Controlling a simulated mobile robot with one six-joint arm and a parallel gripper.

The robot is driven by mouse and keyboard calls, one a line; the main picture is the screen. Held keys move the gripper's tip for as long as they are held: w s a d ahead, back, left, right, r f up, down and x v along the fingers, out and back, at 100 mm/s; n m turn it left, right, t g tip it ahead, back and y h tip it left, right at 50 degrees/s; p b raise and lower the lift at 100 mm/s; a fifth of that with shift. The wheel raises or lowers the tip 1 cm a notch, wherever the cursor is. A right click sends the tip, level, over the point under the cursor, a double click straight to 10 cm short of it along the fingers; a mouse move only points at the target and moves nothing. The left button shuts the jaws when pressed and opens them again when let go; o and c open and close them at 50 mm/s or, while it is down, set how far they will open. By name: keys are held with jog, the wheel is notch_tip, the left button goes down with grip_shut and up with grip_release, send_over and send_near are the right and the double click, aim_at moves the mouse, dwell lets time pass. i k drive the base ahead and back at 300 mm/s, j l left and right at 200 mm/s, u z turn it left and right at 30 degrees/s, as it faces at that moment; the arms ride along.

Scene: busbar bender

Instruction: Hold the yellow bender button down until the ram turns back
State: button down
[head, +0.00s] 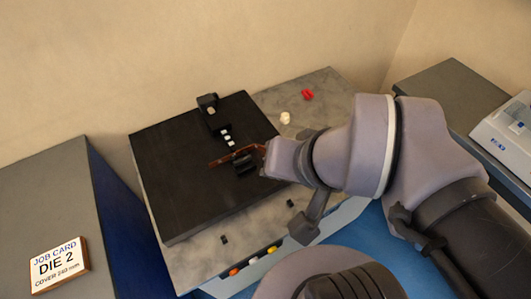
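The yellow button (272,249) is the rightmost of three coloured buttons on the front edge of the bender (200,252). My gripper (303,229) seems to be the dark grey piece hanging below my wrist, right of and slightly above the yellow button in the picture. A gap shows between them. Its fingers cannot be made out, so I cannot tell whether it is open or shut. A copper bar (228,158) lies across the black bed (175,185) by a black die block (244,164). White blocks (227,137) line up towards a black part (208,103) that may be the ram.
An orange button (234,271) and a white button (254,260) sit left of the yellow one. A red piece (307,94) and a cream piece (286,118) are on the grey top. A job card (60,267) reads DIE 2. A pale device (508,135) stands right.

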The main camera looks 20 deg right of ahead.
aim_at(273, 249)
jog(key=k+j, duration=0.25)
jog(key=j, duration=0.25)
jog(key=k+j+z, duration=0.1)
jog(key=k+j, duration=0.15)
jog(key=j, duration=0.25)
jog(key=k+j+z, duration=0.1)
jog(key=k+j, duration=0.2)
jog(key=j, duration=0.15)
jog(key=k+j, duration=0.3)
jog(key=j, duration=0.15)
